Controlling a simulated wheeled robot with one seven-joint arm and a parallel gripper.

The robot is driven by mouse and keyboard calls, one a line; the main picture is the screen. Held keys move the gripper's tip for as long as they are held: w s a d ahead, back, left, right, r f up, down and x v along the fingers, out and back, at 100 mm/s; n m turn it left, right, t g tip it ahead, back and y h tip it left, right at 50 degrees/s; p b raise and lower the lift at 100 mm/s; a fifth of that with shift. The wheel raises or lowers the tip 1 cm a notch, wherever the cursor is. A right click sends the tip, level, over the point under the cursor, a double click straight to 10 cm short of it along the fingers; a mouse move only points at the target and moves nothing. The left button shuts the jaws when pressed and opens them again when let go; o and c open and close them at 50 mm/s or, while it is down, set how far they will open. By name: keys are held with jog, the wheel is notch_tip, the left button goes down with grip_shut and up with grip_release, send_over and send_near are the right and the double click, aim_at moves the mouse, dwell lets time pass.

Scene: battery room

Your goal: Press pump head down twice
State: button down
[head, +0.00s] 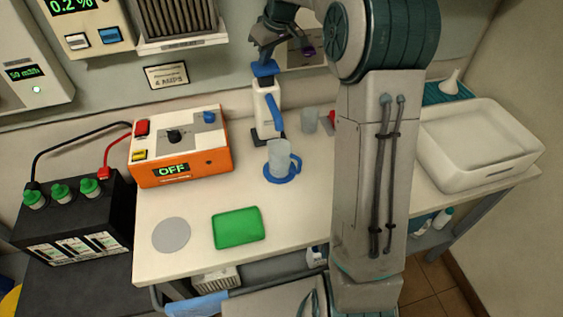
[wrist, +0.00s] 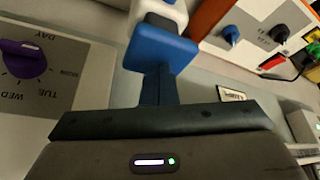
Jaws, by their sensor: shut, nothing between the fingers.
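The pump bottle (head: 266,100) is white and stands upright at the back of the bench. Its blue pump head (head: 265,69) is on top, and a blue spout (head: 274,113) slopes down its front. My gripper (head: 264,57) is shut and empty, pointing down right over the pump head. In the wrist view the pump head (wrist: 160,48) is a blue square at the fingertips (wrist: 158,78); I cannot tell whether they touch it. A clear cup (head: 279,155) stands below the spout on a blue coaster (head: 283,177).
An orange charger (head: 180,172) reading OFF stands left of the bottle. A green pad (head: 238,229) and grey disc (head: 171,235) lie in front. A purple dial (wrist: 22,58) is on the wall.

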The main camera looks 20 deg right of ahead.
aim_at(266, 66)
jog(key=shift+f+b, duration=1.2)
jog(key=shift+f, duration=0.55)
jog(key=shift+r, duration=0.1)
jog(key=shift+r+p, duration=2.1)
jog(key=shift+r, duration=0.55)
jog(key=shift+f, duration=0.15)
jog(key=shift+f+b, duration=2.1)
jog(key=shift+f, duration=0.55)
jog(key=shift+r, duration=0.1)
